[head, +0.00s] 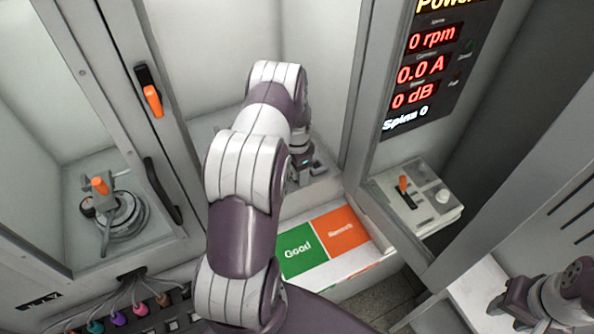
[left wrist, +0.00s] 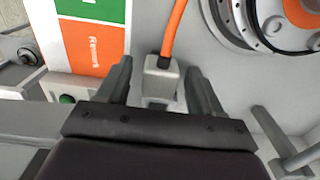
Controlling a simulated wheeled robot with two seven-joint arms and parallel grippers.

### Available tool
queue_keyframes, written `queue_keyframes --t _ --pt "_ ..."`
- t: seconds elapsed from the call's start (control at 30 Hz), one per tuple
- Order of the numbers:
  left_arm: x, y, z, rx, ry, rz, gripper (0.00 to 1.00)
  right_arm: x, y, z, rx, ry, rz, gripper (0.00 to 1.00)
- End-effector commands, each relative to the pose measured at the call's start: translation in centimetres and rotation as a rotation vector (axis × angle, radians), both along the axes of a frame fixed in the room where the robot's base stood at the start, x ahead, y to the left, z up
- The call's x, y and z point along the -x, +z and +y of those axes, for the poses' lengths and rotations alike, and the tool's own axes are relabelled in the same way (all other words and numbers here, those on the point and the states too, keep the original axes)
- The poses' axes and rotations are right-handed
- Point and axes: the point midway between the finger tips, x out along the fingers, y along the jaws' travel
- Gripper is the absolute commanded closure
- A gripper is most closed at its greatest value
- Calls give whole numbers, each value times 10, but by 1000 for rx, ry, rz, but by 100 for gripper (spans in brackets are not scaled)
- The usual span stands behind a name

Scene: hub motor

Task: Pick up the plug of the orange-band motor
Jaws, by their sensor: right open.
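The grey plug (left wrist: 160,76) on an orange cable (left wrist: 174,32) lies in the middle of the left wrist view. The motor with an orange band (left wrist: 303,12) is at that view's upper right, cut off by the frame. My left gripper (left wrist: 160,84) is open, one finger on each side of the plug, with a visible gap on both sides. In the head view my left gripper (head: 304,172) reaches into the middle bay, and my arm hides the motor and plug. My right gripper (head: 508,308) is open and empty at the lower right.
A green and orange Good/Rework board (head: 312,247) lies in front of the bay. A control box (head: 415,197) with an orange lever stands to the right. The left bay holds a fixture (head: 121,215) behind a framed door. Coloured plugs (head: 118,319) hang at the lower left.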

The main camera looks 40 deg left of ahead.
Motion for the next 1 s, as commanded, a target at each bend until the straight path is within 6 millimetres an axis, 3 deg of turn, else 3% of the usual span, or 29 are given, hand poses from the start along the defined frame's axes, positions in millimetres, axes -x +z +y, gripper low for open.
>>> queue_keyframes --t 0.03,0.2,0.47,0.57,0.8,0.87,1.0 --pt "0 0 0 0 0 0 47 0 0 0 0 0 0 57" --pt "0 0 0 0 0 0 100 0 0 0 0 0 0 57" --pt "-1 3 0 0 0 -1 100 0 -2 0 0 0 0 57" --pt "-1 19 1 -2 0 -5 100 0 -9 0 0 0 0 57" --pt "-1 77 0 -2 0 -5 100 0 -25 0 0 0 0 57" --pt "0 93 0 -1 0 -2 100 0 -19 0 0 0 0 57" --pt "9 120 -5 0 -2 4 100 0 26 0 0 0 -1 57"
